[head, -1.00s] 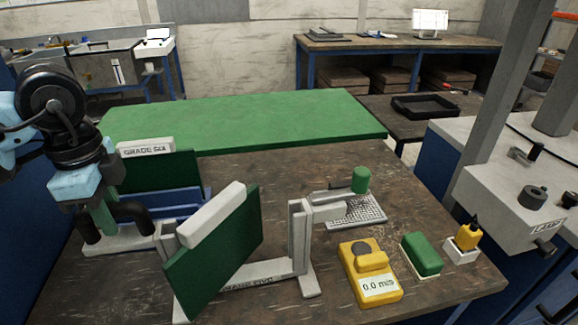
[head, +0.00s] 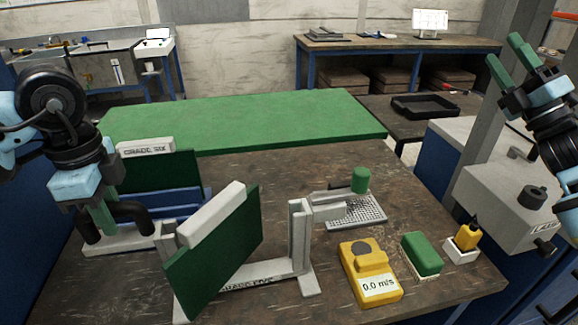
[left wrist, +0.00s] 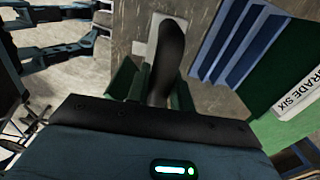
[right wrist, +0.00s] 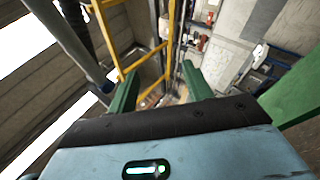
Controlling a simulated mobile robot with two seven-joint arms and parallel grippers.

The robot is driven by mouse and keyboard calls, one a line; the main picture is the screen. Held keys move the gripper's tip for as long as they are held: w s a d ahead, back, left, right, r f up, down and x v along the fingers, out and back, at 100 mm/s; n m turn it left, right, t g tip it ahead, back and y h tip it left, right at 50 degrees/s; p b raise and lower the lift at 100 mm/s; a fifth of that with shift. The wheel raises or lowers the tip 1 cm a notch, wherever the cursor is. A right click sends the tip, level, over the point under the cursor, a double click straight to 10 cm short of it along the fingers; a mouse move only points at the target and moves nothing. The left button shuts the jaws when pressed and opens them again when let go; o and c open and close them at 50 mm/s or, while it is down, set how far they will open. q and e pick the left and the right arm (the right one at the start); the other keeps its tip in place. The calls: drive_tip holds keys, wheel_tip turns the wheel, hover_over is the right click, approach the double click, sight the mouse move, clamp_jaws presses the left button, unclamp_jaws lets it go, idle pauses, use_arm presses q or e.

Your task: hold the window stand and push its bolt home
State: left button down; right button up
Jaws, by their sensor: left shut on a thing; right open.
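The window stand (head: 302,248) is a pale frame marked GRADE FIVE with a dark green panel (head: 215,262) tilted in it. A pale bar, apparently the bolt (head: 328,208), sticks out right from its right post, near a green knob (head: 360,180). My right gripper (head: 505,58) is open and empty, raised at the upper right, far from the bolt.
A second panel marked GRADE SIX (head: 146,148) stands behind, by blue slots. A yellow meter (head: 368,272), green block (head: 422,252), yellow bottle (head: 467,237) and perforated plate (head: 358,214) are on the right. A grey machine (head: 500,205) borders the table's right side.

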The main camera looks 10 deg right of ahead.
drive_tip(key=a+r+n+g+y, duration=0.1)
drive_tip(key=a+n+g+y, duration=1.1)
drive_tip(key=a+n, duration=0.35)
drive_tip(key=n+g+h, duration=1)
drive_tip(key=n+g, duration=0.3)
drive_tip(key=n, duration=0.1)
hover_over(363, 170)
drive_tip(key=w, duration=0.2)
wheel_tip(363, 170, down, 8)
drive_tip(key=f+h, duration=0.1)
drive_tip(key=f, duration=0.3)
drive_tip(key=s+f+h, duration=0.1)
drive_tip(key=f+h, duration=0.1)
drive_tip(key=f, duration=0.1)
drive_tip(key=s+f+h, duration=0.1)
drive_tip(key=f+h, duration=0.1)
drive_tip(key=f, duration=0.2)
drive_tip(key=shift+f+n, duration=0.35)
clamp_jaws()
drive_tip(key=shift+a+h, duration=0.15)
drive_tip(key=shift+h, duration=0.15)
